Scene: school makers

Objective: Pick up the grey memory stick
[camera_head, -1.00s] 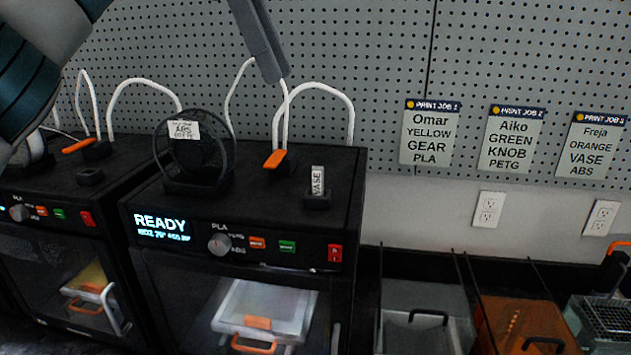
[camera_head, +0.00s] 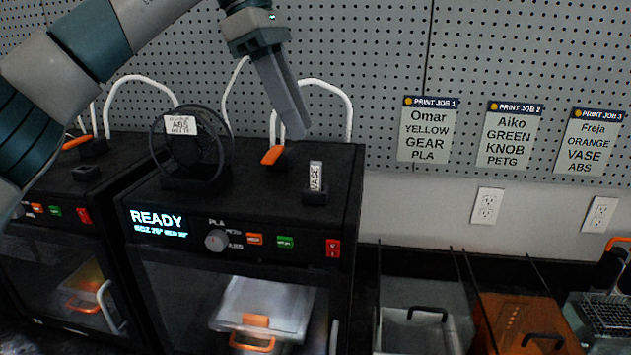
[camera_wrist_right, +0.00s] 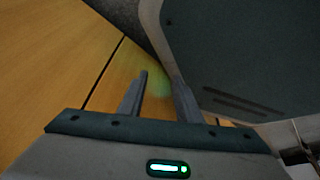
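The light grey memory stick (camera_head: 315,176), labelled VASE, stands upright in a small black holder (camera_head: 315,197) on top of the middle printer (camera_head: 270,185). My left gripper (camera_head: 297,131) comes in from above left and points down. Its fingertips are above and slightly left of the stick in the head view, apart from it. Its fingers overlap from this side, so their gap is hidden. In the right wrist view, my right gripper (camera_wrist_right: 161,80) has its two fingers apart with nothing between them, near a wooden surface (camera_wrist_right: 50,65).
A black spool (camera_head: 192,145) with an ABS label stands left of the stick. An orange lever (camera_head: 272,155) and white tubes (camera_head: 333,88) are close to the left gripper. A pegboard wall (camera_head: 385,60) rises behind. Bins (camera_head: 420,315) stand lower right.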

